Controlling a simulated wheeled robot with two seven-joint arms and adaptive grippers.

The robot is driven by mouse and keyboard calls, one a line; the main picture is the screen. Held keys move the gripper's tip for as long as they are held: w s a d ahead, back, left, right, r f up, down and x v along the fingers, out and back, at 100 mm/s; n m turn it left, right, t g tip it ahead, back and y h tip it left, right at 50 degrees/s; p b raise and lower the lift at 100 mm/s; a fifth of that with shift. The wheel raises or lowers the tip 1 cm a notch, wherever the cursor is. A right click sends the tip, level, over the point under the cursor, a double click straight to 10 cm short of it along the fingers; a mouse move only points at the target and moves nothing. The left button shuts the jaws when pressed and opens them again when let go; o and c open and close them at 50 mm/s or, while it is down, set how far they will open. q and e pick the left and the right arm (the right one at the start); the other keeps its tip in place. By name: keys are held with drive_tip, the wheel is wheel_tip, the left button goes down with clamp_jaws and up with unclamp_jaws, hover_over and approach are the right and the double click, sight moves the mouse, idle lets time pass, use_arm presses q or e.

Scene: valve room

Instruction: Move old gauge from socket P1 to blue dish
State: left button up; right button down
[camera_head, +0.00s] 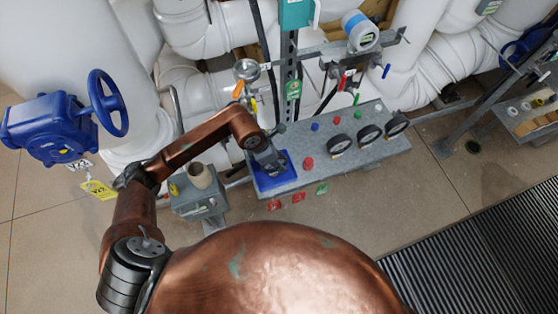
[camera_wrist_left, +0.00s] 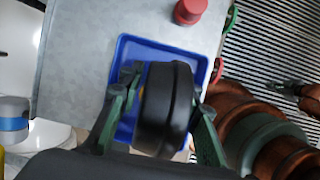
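The old gauge (camera_wrist_left: 168,108) is a dark, round, thick body seen nearly edge-on in the left wrist view. It sits between the two green-padded fingers of my left gripper (camera_wrist_left: 166,102), which appear to press on it from both sides. The blue dish (camera_wrist_left: 138,48) is a shallow square tray directly under the gripper; whether the gauge touches its floor is hidden. In the head view my left gripper (camera_head: 268,160) is over the blue dish (camera_head: 266,184) at the bench's left end. My right gripper does not clearly show.
The grey bench (camera_head: 345,169) carries several black gauges (camera_head: 368,134) on its right half. A red knob (camera_head: 308,163) stands right of the dish, with smaller coloured knobs (camera_head: 315,127) behind. A grey box with a beige cup (camera_head: 200,176) stands left of the bench. White pipes fill the back.

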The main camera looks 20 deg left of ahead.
use_arm(q)
drive_tip(key=shift+o, duration=1.1)
drive_tip(key=shift+r, duration=0.1)
drive_tip(key=shift+r, duration=0.3)
drive_tip(key=v, duration=0.2)
drive_tip(key=shift+a+r+p, duration=0.15)
drive_tip(key=shift+r+p, duration=0.1)
drive_tip(key=shift+p, duration=0.05)
drive_tip(key=s+a, duration=0.7)
drive_tip(key=a, duration=0.2)
drive_tip(key=shift+a, duration=0.4)
drive_tip(key=shift+s, duration=0.1)
